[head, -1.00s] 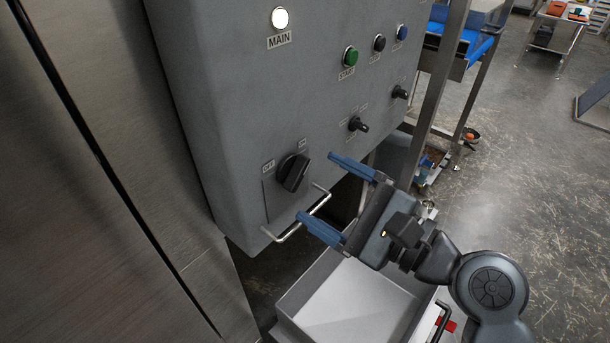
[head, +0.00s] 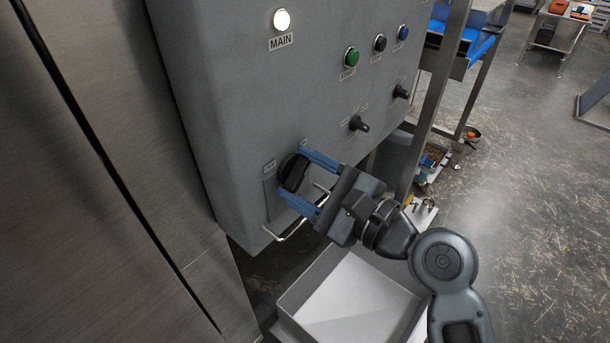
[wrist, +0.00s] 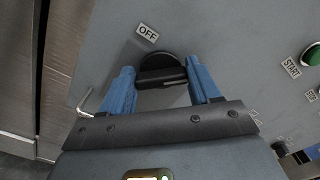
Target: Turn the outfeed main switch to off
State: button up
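The outfeed main switch is a large black rotary knob (head: 293,172) low on the grey control box. In the wrist view the knob (wrist: 162,70) sits beneath an OFF label (wrist: 147,32), with its raised grip bar lying nearly across that picture. My gripper (head: 304,176) is open, with its blue fingers on either side of the knob. A white lamp (head: 282,20) above a MAIN label is lit. The label by the knob's other position is partly hidden by a finger.
A metal handle (head: 291,230) sticks out below the knob, close to the lower finger. Push buttons, including a green one (head: 351,57), and two small selectors (head: 358,124) lie to the upper right. A grey bin (head: 352,298) stands below my gripper.

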jog(key=c, duration=0.5)
jog(key=n+b, duration=0.2)
jog(key=n, duration=0.2)
jog(key=shift+f, duration=0.2)
jog(key=n+b, duration=0.2)
jog(key=n, duration=0.1)
jog(key=shift+f+n, duration=0.15)
jog(key=shift+n, duration=0.15)
jog(key=n+b, duration=0.3)
jog(key=n, duration=0.2)
jog(key=shift+a+f+b, duration=0.1)
jog(key=shift+f+b, duration=0.1)
jog(key=shift+b, duration=0.15)
jog(key=n+b, duration=0.3)
jog(key=n, duration=0.2)
jog(key=shift+n, duration=0.3)
